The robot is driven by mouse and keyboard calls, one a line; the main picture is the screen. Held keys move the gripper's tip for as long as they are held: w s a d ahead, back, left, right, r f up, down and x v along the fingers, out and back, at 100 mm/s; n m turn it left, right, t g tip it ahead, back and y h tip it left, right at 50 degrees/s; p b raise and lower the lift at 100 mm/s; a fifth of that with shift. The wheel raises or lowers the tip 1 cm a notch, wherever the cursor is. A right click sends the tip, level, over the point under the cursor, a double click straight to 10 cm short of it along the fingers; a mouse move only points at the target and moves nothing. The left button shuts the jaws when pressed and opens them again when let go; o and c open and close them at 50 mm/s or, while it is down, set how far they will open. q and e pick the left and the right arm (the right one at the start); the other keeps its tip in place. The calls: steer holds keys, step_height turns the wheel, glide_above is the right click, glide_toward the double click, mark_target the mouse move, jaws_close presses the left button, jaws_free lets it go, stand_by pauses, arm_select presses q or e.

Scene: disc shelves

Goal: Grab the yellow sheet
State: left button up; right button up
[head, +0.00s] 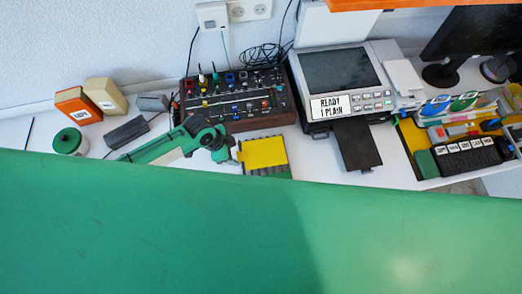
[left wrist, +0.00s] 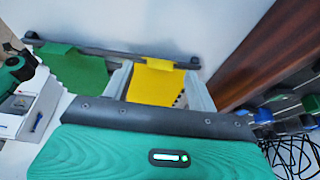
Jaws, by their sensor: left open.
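In the left wrist view a yellow sheet (left wrist: 152,84) hangs from a dark rail, between the two grey fingers of my left gripper (left wrist: 158,80). The fingers are apart, one on each side of the sheet. Contact cannot be told. In the head view my green left arm comes in from the left, and its gripper (head: 230,155) is beside a flat yellow piece (head: 263,152) on the white table; whether this is the same sheet is unclear. My right gripper is not in view.
A green sheet (left wrist: 78,70) hangs on the same rail (left wrist: 105,53), left of the yellow one. A control box (head: 235,97) with knobs stands behind the arm. A printer (head: 345,75) is to its right. An orange box (head: 78,106) and a green-lidded jar (head: 69,141) stand left.

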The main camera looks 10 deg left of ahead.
arm_select(q)
steer(key=shift+x, duration=1.25)
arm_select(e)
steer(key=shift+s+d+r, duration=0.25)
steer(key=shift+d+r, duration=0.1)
arm_select(q)
steer(key=c, duration=1)
steer(key=shift+c, duration=0.3)
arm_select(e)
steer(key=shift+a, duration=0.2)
arm_select(q)
steer(key=shift+r, duration=0.15)
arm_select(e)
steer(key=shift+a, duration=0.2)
